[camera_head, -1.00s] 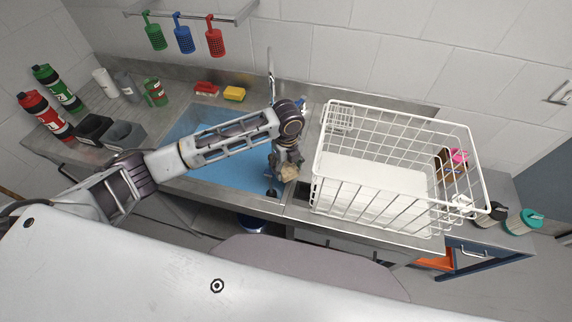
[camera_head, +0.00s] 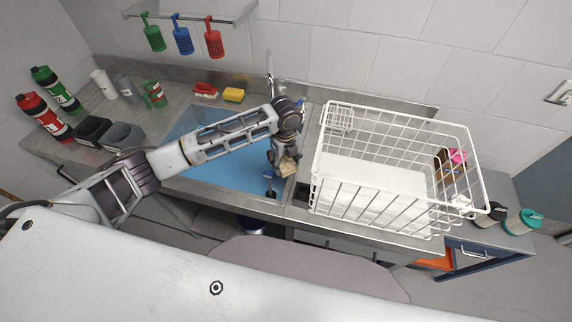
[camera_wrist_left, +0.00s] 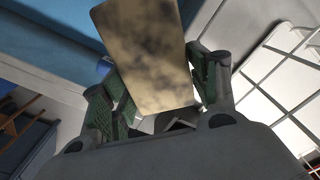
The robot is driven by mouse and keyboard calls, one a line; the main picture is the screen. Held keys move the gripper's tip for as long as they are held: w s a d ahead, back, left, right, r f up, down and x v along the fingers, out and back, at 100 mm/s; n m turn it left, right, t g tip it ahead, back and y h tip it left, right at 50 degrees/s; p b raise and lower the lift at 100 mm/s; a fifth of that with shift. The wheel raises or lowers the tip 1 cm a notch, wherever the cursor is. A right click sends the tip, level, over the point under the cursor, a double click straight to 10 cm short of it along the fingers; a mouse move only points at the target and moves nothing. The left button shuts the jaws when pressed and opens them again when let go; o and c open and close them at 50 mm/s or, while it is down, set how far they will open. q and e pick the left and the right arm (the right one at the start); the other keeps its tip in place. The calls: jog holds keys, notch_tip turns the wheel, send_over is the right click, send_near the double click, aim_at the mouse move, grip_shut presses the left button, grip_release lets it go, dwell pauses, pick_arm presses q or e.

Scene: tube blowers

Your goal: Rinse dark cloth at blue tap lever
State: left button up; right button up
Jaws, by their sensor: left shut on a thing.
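My left gripper (camera_head: 280,160) hangs over the right side of the blue sink basin (camera_head: 228,176). It is shut on a tan cloth with dark smudges (camera_head: 287,167). In the left wrist view the cloth (camera_wrist_left: 145,55) stands out flat between the two green-padded fingers (camera_wrist_left: 158,100). The metal tap (camera_head: 269,62) rises behind the basin. Part of its blue lever (camera_head: 301,102) shows beside my wrist, which hides the rest of the tap. My right gripper is not in view.
A white wire basket (camera_head: 400,165) stands close to the right of my left gripper. A yellow sponge (camera_head: 233,95) and a red brush (camera_head: 205,90) lie behind the basin. Bottles and dark bins stand on the left counter (camera_head: 170,103).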

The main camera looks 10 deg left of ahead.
pick_arm(q)
jog(key=shift+w+a+f, duration=0.15)
jog(key=shift+w+a, duration=0.05)
jog(key=shift+w, duration=0.45)
jog(key=shift+w+a+f, duration=0.1)
jog(key=shift+w+a, duration=0.1)
jog(key=shift+w, duration=0.4)
jog(key=shift+w+a+f+b, duration=0.2)
jog(key=shift+w+a+b, duration=0.05)
jog(key=shift+w+b, duration=0.35)
jog(key=shift+w+a+f+b, duration=0.2)
jog(key=shift+w+b, duration=0.3)
jog(key=shift+w, duration=0.05)
jog(key=shift+w+a+f+b, duration=0.1)
jog(key=shift+w+a+b, duration=0.1)
jog(key=shift+w+b, duration=0.4)
jog(key=shift+w+a+f+b, duration=0.1)
jog(key=shift+w+a+b, duration=0.05)
jog(key=shift+w+b, duration=0.4)
jog(key=shift+w+a+f+b, duration=0.15)
jog(key=shift+w+a+b, duration=0.15)
jog(key=shift+w, duration=0.6)
jog(key=shift+w+a+f+b, duration=0.2)
jog(key=shift+w+a, duration=0.2)
jog(key=shift+w, duration=0.5)
jog(key=shift+w+d+r, duration=0.1)
jog(key=shift+d, duration=0.1)
jog(key=shift+w+d, duration=0.1)
jog(key=shift+d, duration=0.2)
